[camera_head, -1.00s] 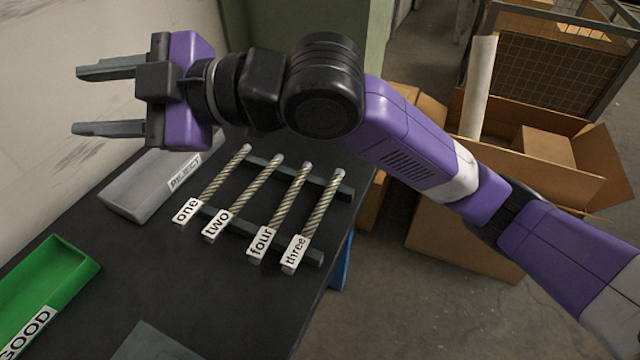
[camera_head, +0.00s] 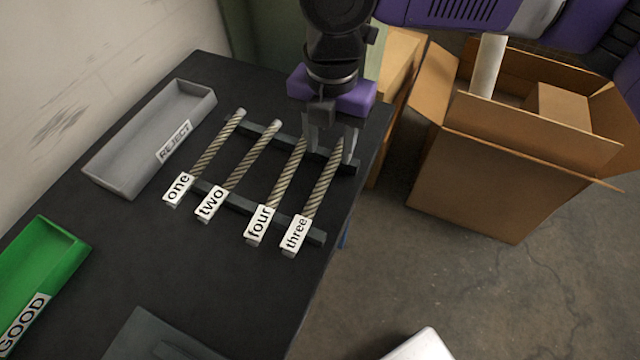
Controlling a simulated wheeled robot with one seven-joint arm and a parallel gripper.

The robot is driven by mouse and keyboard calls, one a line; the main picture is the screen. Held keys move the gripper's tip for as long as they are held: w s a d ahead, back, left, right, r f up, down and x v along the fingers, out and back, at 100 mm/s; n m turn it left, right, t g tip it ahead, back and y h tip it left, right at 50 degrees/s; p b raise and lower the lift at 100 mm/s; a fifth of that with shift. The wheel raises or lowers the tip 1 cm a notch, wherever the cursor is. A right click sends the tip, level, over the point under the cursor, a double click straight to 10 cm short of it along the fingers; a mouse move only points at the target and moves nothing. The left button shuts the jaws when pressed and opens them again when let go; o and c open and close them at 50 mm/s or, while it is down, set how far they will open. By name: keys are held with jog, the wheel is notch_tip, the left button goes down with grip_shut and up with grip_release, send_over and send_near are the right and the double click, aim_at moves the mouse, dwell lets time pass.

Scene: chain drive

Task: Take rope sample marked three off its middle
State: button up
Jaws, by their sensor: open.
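The rope sample marked three (camera_head: 322,191) is the rightmost of the samples, lying across two dark rails (camera_head: 230,199) on the black table. Its white label reading "three" (camera_head: 295,234) is at the near end. My gripper (camera_head: 330,150) points down, open, over the far ends of samples four and three. One finger shows near the far end of four, the other near the far end of three. The far end of three is partly hidden by my finger. I cannot tell whether the fingers touch either rope.
Samples one (camera_head: 215,147), two (camera_head: 252,160) and four (camera_head: 286,180) lie to the left on the same rails. A grey REJECT tray (camera_head: 112,142) and a green GOOD tray (camera_head: 72,262) stand left. Cardboard boxes (camera_head: 470,170) stand on the floor beyond the table's right edge.

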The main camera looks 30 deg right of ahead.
aim_at(327, 172)
notch_tip(327, 172, down, 8)
jog(key=shift+w+r, duration=0.15)
jog(key=shift+r, duration=0.1)
jog(key=shift+c, duration=0.4)
grip_shut()
jog(key=shift+r, duration=0.1)
dwell(1.0)
